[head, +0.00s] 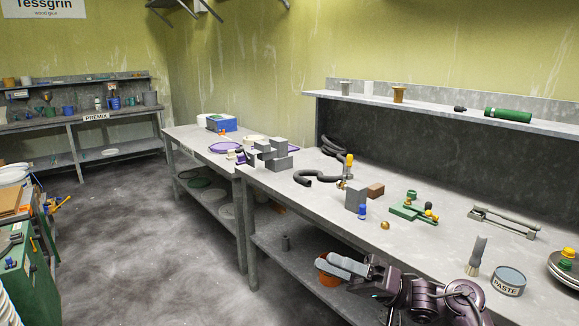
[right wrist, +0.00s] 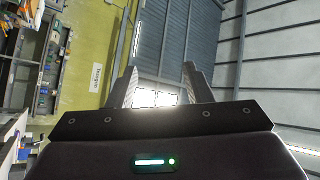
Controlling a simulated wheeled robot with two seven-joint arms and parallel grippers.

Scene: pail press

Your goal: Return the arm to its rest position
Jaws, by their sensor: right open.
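My right gripper (head: 338,264) shows at the bottom centre of the head view, in front of the workbench (head: 310,195), with its dark arm coming in from the lower right. In the right wrist view its two fingers (right wrist: 160,84) stand apart with nothing between them. Behind them are a bright window, grey wall panels and the yellow-green wall, tilted sideways. The gripper touches nothing that I can see. My left gripper is in neither view.
An orange pot (head: 327,278) is partly hidden behind the gripper. The bench holds grey blocks (head: 356,199), a green fixture (head: 412,209), a brush (head: 476,256) and a paste tin (head: 509,281). A green cabinet (head: 35,265) stands at left. The floor (head: 150,235) between is clear.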

